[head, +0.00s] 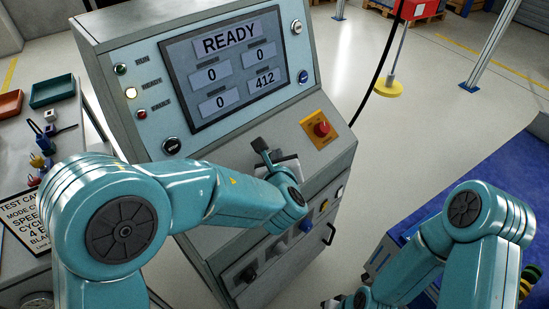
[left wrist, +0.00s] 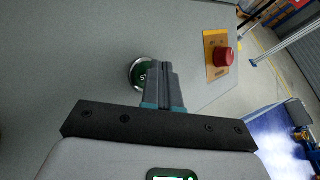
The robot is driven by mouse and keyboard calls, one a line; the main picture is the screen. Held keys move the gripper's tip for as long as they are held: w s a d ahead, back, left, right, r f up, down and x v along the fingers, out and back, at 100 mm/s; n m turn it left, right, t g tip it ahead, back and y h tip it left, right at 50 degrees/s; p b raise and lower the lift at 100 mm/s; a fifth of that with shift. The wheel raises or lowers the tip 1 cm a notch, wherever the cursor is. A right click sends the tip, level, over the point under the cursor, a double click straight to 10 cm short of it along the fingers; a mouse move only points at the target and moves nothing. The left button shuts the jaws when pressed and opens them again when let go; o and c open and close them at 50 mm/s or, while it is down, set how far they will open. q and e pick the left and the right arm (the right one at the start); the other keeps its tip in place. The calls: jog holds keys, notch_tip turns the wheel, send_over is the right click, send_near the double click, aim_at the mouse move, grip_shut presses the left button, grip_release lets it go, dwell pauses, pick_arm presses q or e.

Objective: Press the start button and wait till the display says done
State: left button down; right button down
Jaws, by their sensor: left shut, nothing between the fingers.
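The display (head: 252,60) on the grey console reads READY, with three fields at 0 and one at 412. The green start button (left wrist: 138,74), with the letters ST showing, is on the console's sloping panel in the left wrist view. My left gripper (left wrist: 160,66) is shut and empty, its fingertips in front of the button's right part and hiding it. I cannot tell whether they touch it. In the head view my left gripper (head: 262,148) is over the sloping panel, and the button is hidden there. My right gripper is low at the bottom edge, mostly out of frame.
A red emergency stop (head: 322,129) on a yellow plate is right of my left gripper; it also shows in the left wrist view (left wrist: 222,56). A side table with trays (head: 52,91) stands at the left.

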pick_arm(q)
jog(key=shift+w+a+f+b, duration=0.1)
jog(key=shift+f+b, duration=0.1)
jog(key=shift+b, duration=0.15)
dwell(0.6)
jog(key=shift+s+d+r+p, duration=0.3)
jog(key=shift+s+r, duration=0.05)
jog(key=shift+r, duration=0.35)
jog(key=r+p, duration=0.1)
jog(key=s+d+r, duration=0.1)
jog(key=d+r+p, duration=0.1)
jog(key=r, duration=0.1)
jog(key=shift+s+p, duration=0.3)
jog(key=shift+s, duration=0.1)
dwell(0.4)
